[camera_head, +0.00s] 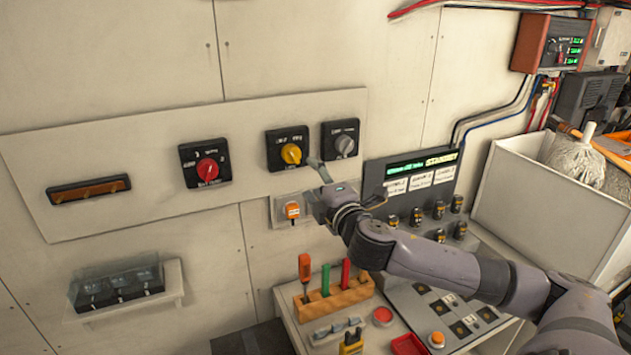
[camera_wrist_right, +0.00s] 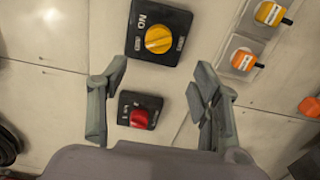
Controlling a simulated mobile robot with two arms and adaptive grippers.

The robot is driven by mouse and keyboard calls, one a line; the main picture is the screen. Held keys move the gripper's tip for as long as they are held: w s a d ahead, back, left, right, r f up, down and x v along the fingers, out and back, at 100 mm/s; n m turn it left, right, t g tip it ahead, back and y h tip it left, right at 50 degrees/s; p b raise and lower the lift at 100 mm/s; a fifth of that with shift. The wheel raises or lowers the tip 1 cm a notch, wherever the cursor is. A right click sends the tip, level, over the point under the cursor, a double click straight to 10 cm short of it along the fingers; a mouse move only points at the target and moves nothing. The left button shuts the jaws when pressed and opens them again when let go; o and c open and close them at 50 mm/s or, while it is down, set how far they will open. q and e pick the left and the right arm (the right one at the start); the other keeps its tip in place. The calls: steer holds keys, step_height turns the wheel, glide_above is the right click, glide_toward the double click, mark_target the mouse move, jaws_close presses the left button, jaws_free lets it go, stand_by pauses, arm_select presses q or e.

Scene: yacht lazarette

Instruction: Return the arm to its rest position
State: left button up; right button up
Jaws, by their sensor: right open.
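My right arm comes in from the right in the head view, and its gripper (camera_head: 335,183) is in front of the wall, just below the yellow knob switch (camera_head: 291,153) and the grey knob switch (camera_head: 344,145). In the right wrist view the two fingers of the gripper (camera_wrist_right: 160,72) are spread apart with nothing between them. A yellow knob (camera_wrist_right: 158,39) and a smaller red knob (camera_wrist_right: 139,118) show on the wall beyond the fingers. My left gripper is in neither view.
A red knob switch (camera_head: 207,169) is on the wall panel. An orange plug (camera_head: 292,210) sits in a socket near the gripper. Below are a tool block (camera_head: 333,298) and a button console (camera_head: 440,310). A display box (camera_head: 410,180) and white bin (camera_head: 525,190) stand right.

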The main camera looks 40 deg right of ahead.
stand_by(0.4)
steer(key=s+a+f+m+g, duration=0.35)
steer(key=s+f, duration=0.25)
steer(key=f, duration=0.5)
steer(key=s+a+f+m+g, duration=0.3)
steer(key=s+a+f+m, duration=0.15)
steer(key=f, duration=0.65)
steer(key=s+a+f+m+g+y, duration=0.2)
steer(key=s+a+f+m+g, duration=0.15)
steer(key=s+a+f, duration=0.45)
steer(key=s+a+f+m+g+y, duration=0.2)
steer(key=s+a+f+g, duration=0.15)
steer(key=s, duration=0.95)
step_height(320, 180, down, 33)
steer(key=s+g+b, duration=0.1)
steer(key=g+b, duration=0.1)
steer(key=b, duration=0.6)
steer(key=s+d+f+b, duration=0.1)
steer(key=s+f+b, duration=0.2)
steer(key=s+f, duration=0.5)
steer(key=s+d+f+g+b, duration=0.1)
steer(key=s+f+b, duration=0.2)
steer(key=s+f, duration=0.5)
step_height(320, 180, down, 7)
steer(key=shift+s+d+r, duration=0.2)
steer(key=shift+s+d, duration=0.2)
